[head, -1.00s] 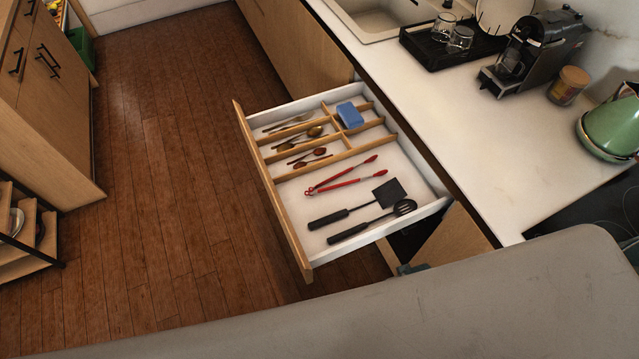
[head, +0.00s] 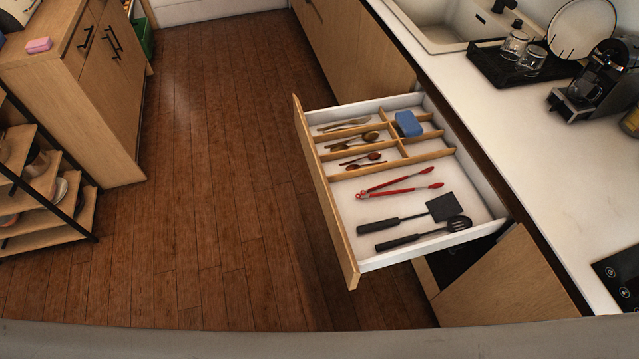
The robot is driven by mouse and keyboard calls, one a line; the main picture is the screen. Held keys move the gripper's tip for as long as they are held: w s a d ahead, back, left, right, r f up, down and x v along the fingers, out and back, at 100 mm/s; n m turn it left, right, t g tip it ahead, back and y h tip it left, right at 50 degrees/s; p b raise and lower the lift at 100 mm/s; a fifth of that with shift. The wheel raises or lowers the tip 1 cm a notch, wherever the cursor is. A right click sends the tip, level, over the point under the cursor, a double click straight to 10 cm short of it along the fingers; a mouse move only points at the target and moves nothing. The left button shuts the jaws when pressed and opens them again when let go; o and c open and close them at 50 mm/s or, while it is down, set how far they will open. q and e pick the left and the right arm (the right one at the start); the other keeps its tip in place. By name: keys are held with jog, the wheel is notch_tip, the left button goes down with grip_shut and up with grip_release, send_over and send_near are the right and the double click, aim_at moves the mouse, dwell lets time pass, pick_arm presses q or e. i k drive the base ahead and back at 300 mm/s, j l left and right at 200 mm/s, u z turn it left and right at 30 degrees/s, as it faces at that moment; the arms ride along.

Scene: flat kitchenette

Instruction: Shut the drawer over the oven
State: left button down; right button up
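An open drawer (head: 326,190) with a wooden front and white sides sticks far out from under the counter, right of the middle of the head view. It holds cutlery in wooden compartments, a blue block (head: 408,123), red tongs (head: 400,189), a black spatula (head: 440,208) and a black slotted spoon (head: 457,224). The oven itself cannot be made out; part of a cooktop (head: 622,275) shows at the right edge. Neither of my grippers is in view.
The white counter (head: 500,130) carries a dark drying tray with glasses (head: 520,62) and a coffee machine (head: 596,80). A wooden panel (head: 510,285) stands below the drawer's near side. A shelf rack (head: 50,190) and cabinet (head: 85,110) stand left. The wooden floor (head: 220,200) between is clear.

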aim_at(438, 146)
jog(key=i+j+z, duration=0.1)
jog(key=j+z, duration=0.45)
jog(key=z, duration=0.15)
jog(key=j+z, duration=0.35)
